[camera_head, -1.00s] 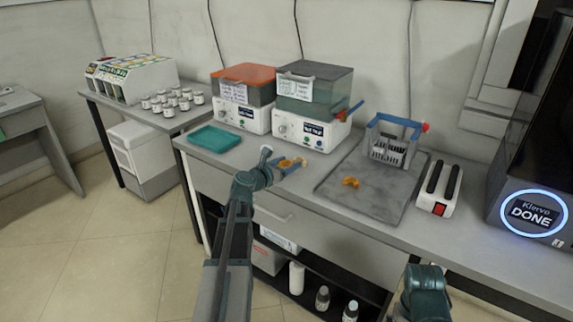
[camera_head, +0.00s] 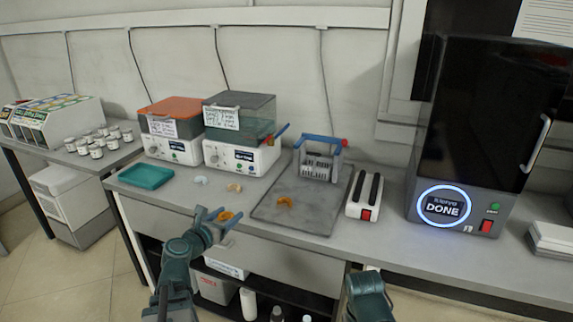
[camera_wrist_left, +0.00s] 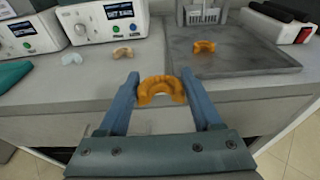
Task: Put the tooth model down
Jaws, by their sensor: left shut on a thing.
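My left gripper (camera_head: 221,216) is shut on an orange, arch-shaped tooth model (camera_head: 229,221). In the left wrist view the held tooth model (camera_wrist_left: 161,90) sits between the two blue fingers (camera_wrist_left: 160,97), above the front part of the bench. A second orange tooth model (camera_head: 284,202) lies on the grey tray (camera_head: 316,219); it also shows in the left wrist view (camera_wrist_left: 204,47). A beige model (camera_head: 234,188) and a pale one (camera_head: 201,181) lie on the bench in front of the washing units. My right arm shows at the bottom, but its fingers are not visible.
A teal tray (camera_head: 146,176) lies at the bench's left. Two white units (camera_head: 242,158) with tubs stand behind. A blue-handled basket (camera_head: 320,163) stands on the grey tray's back. A white device with black slots (camera_head: 364,196) and a curing machine reading DONE (camera_head: 443,206) are right.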

